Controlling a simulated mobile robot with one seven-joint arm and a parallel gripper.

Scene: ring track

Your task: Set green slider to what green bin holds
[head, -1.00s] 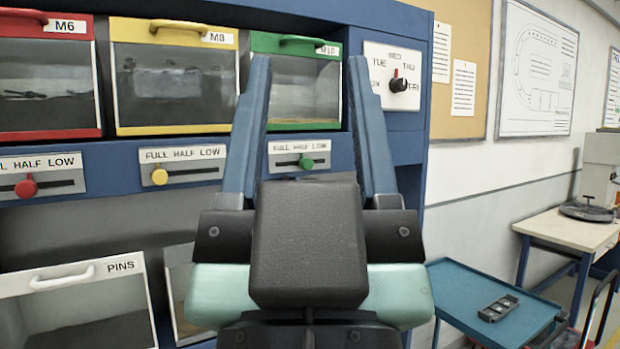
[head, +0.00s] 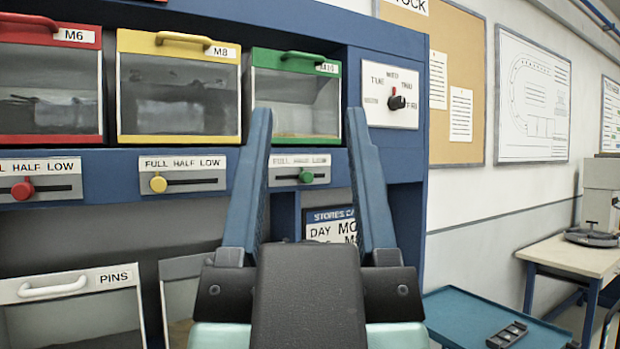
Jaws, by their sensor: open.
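The green bin (head: 296,95), green-framed with a clear front and a partly legible label, sits in the upper row of the cabinet. Its window is mostly grey and empty-looking, with a thin brownish strip low down; the contents are hard to make out. The green slider (head: 305,176) is a round knob on a dark slot below the bin, under a FULL HALF LOW plate (head: 300,160). It stands about under HALF. My gripper (head: 309,112) is open and empty, pointing at the cabinet.
To the left are a yellow bin (head: 178,90) and a red bin (head: 50,85) with a yellow slider (head: 158,184) and a red slider (head: 22,190). A day dial (head: 397,102) is at right. A blue cart (head: 465,310) stands lower right.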

